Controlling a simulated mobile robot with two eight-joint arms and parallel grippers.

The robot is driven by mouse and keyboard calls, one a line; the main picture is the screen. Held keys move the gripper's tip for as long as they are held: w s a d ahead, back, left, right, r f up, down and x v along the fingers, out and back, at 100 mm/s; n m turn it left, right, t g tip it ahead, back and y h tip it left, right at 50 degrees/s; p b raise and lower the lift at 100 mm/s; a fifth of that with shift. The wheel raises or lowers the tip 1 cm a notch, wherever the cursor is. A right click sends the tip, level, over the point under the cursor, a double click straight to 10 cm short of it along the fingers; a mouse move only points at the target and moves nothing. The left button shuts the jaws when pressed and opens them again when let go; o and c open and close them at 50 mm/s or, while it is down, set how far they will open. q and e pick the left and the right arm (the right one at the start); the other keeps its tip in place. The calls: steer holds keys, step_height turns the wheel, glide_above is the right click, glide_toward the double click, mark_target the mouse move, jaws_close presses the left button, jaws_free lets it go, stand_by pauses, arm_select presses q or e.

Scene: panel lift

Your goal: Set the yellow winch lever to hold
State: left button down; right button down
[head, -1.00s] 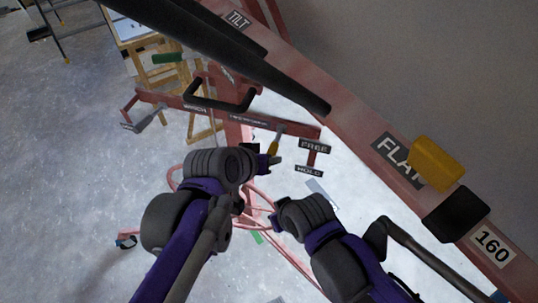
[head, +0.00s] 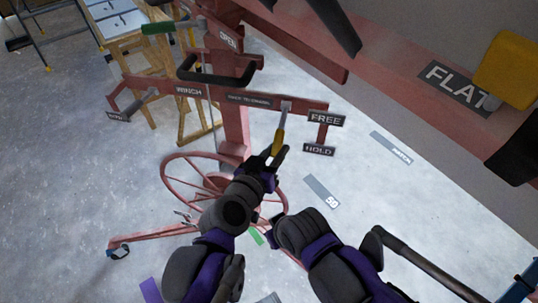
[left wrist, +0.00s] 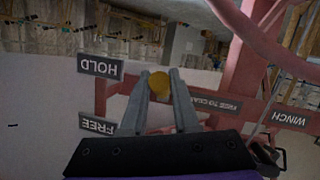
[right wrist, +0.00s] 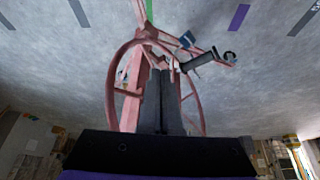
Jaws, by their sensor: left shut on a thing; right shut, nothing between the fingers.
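The winch lever, with its yellow grip (head: 277,145), hangs down and slightly left from a pivot on the red crossbar (head: 185,91). The FREE label (head: 326,119) is to its right, with the HOLD label (head: 318,150) below that. My left gripper (head: 273,158) is shut on the lever's yellow grip. In the left wrist view the yellow end (left wrist: 159,84) shows between the fingers, with the HOLD label (left wrist: 100,67) to the left. My right gripper (right wrist: 162,98) is shut and empty; its fingertips are not clear in the head view.
A red spoked handwheel (head: 168,176) stands below the crossbar, close to my left arm. A black handle (head: 217,80) is above the crossbar. A red beam with a FLAT label (head: 458,86) and yellow block (head: 507,68) crosses the upper right.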

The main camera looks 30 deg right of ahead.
arm_select(q)
steer(key=shift+f, duration=0.1)
stand_by(0.4)
steer(key=c, duration=0.7)
jaws_free()
steer(key=p+v, duration=0.1)
steer(key=v, duration=0.9)
steer(key=shift+s+a, duration=0.25)
steer(key=shift+a, duration=0.05)
